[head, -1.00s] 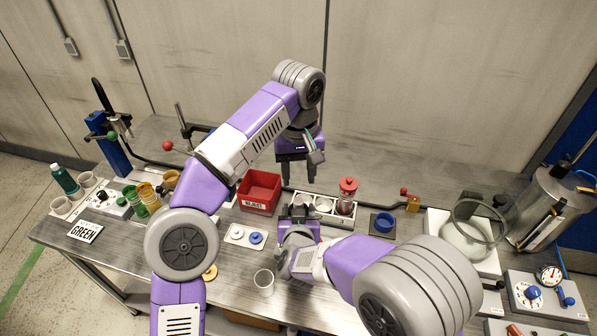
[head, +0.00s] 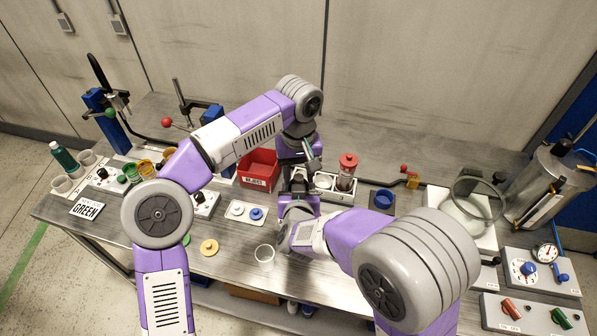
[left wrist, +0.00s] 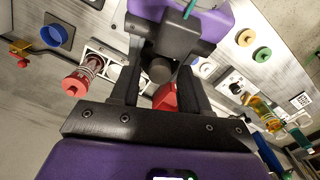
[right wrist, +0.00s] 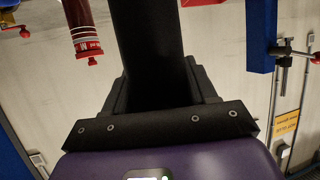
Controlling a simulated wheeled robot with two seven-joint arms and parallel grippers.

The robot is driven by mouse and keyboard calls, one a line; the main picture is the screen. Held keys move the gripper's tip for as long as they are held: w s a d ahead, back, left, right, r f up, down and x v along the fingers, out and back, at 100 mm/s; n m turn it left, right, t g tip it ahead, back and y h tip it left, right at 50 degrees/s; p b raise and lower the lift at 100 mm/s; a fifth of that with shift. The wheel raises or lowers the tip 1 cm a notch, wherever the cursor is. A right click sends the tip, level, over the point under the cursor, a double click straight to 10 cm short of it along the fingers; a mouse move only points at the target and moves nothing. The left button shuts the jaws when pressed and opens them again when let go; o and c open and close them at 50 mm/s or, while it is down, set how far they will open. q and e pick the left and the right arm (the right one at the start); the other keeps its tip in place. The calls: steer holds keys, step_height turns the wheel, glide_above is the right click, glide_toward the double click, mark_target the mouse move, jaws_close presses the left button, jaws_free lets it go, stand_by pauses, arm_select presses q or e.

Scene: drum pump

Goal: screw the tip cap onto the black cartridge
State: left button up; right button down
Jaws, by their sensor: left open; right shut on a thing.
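My right gripper (head: 298,198) is shut on a dark cylindrical thing, which looks like the black cartridge (right wrist: 148,50), low over the table's middle. In the left wrist view, a dark round end (left wrist: 160,70) of it shows between my left fingers. My left gripper (head: 298,178) is open and points down just above my right gripper. I cannot tell whether its fingers touch the held thing. I cannot make out the tip cap in any view, nor whether one is on the cartridge.
A white rack (head: 325,194) with a red-topped cylinder (head: 347,172) stands close behind my grippers. A red bin (head: 258,168) is at their left. A blue ring (head: 383,199) sits right.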

arm_select(q)
jaws_close()
steer(key=m, duration=0.6)
steer(key=shift+m, duration=0.4)
steer(key=shift+o, duration=0.3)
jaws_free()
steer(key=shift+r, duration=2.25)
steer(key=shift+c, duration=0.3)
